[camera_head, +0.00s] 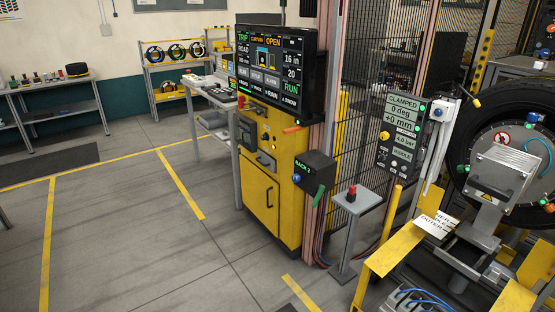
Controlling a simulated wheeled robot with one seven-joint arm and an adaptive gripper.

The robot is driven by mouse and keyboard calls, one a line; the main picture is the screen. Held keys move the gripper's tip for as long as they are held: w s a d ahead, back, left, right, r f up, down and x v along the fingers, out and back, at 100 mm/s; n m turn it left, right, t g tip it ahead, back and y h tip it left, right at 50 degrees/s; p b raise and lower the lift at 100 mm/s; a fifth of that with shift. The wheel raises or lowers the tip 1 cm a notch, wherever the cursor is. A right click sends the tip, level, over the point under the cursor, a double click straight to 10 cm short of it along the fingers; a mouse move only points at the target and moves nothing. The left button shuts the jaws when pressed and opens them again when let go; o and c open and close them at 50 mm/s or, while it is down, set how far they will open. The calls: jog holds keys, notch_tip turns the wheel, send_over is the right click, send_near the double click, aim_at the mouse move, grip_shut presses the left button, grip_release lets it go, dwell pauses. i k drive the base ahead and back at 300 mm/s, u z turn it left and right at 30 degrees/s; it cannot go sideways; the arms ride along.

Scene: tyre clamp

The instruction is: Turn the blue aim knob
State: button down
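A small blue knob (297,178) shows on the left side of a dark box (316,172), which is fixed to the yellow cabinet's right side and has a green lever (319,196). Another small blue part (438,112) sits on a white unit beside the clamp display. No label that reads "aim" can be made out, so I cannot tell which is the aim knob. My gripper is not in view.
The yellow control cabinet (259,195) carries a large screen (268,66). A red button stands on a grey pedestal (358,200). A display (402,135) reads "CLAMPED", "0 deg" and "+0 mm". The tyre (461,130) stands at right, behind yellow rails.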

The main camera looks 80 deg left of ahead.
aim_at(296, 178)
jog(key=z, duration=0.05)
jog(key=k, duration=0.15)
jog(key=u, duration=2.45)
jog(key=i, duration=0.5)
jog(key=z, duration=0.05)
jog(key=k, duration=1.1)
jog(key=u, duration=0.95)
jog(key=i, duration=1.3)
jog(key=z, duration=0.15)
